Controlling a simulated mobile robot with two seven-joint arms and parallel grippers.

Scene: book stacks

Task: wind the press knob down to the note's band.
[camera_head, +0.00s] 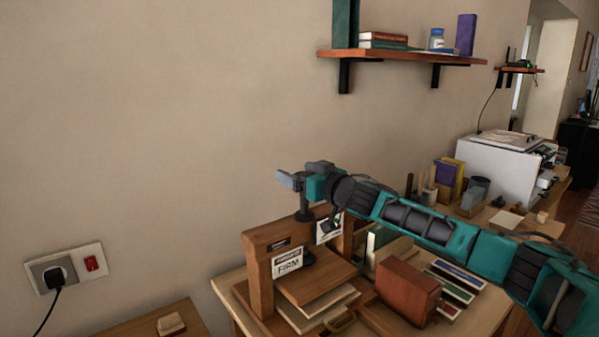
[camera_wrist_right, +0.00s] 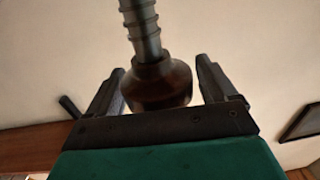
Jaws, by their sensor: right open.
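The wooden book press (camera_head: 258,278) stands on the table in the head view. A white note (camera_head: 288,262) reading "FIRM" is on its front; finer print is too small to read. My right gripper (camera_head: 290,180) is above the press, its fingers pointing left. In the right wrist view the dark brown knob (camera_wrist_right: 158,84) sits between the open fingers, with a visible gap on each side. A threaded metal screw (camera_wrist_right: 145,32) joins the knob. I cannot make out the bands. My left gripper is out of view.
A brown box-like block (camera_head: 408,292) and several flat books (camera_head: 452,288) lie right of the press. A wall shelf (camera_head: 410,56) is above. A white machine (camera_head: 492,165) stands farther right. A socket with a plug (camera_head: 58,274) is on the left wall.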

